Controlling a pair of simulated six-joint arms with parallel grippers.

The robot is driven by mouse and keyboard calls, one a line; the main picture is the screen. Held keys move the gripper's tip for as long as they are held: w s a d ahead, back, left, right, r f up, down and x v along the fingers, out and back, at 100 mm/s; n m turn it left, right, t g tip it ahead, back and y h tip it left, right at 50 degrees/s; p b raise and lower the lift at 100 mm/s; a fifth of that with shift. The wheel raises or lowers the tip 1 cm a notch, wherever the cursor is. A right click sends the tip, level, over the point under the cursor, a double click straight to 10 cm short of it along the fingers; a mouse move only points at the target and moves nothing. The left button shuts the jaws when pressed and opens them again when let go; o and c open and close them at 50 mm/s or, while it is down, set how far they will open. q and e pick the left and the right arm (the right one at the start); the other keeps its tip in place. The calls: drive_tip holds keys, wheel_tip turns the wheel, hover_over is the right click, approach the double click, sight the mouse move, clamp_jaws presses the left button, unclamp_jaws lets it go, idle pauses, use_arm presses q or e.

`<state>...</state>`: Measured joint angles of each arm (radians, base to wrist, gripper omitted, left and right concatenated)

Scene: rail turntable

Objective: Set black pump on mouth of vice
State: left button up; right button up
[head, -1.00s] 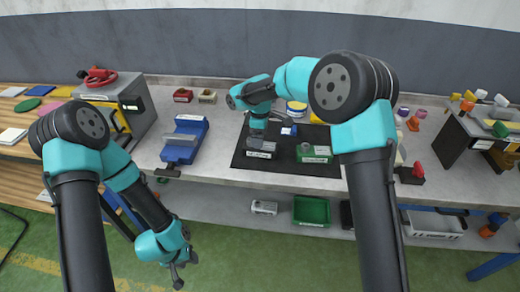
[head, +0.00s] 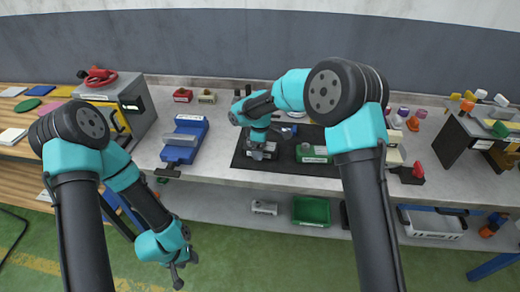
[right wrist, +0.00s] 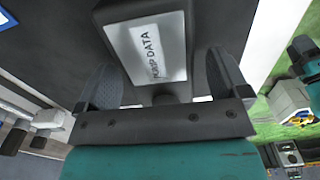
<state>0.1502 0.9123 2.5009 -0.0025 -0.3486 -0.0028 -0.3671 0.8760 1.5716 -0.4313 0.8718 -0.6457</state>
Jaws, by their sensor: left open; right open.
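The black pump (head: 262,155) sits on the black mat, partly hidden by my right gripper. In the right wrist view the pump (right wrist: 112,12) is a dark block with a white label ending in "DATA". My right gripper (head: 262,146) is open at the pump; in its wrist view its fingers (right wrist: 160,80) stand on either side of the pump's narrow near end. Contact cannot be told. The blue vice (head: 190,127) with a grey jaw part stands on the bench left of the mat. My left gripper (head: 178,272) is open and empty, low in front of the bench.
A grey machine (head: 135,100) with a red item on top stands left of the vice. The bench between vice and mat is clear. A green bin (head: 312,210) is on the lower shelf.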

drive_tip(key=c, duration=1.4)
drive_tip(key=shift+r, duration=0.1)
drive_tip(key=shift+r, duration=1.15)
drive_tip(key=shift+s+r, duration=0.35)
drive_tip(key=shift+r, duration=0.3)
drive_tip(key=s+a+r, duration=0.1)
drive_tip(key=s, duration=1.4)
drive_tip(key=shift+s+r, duration=0.15)
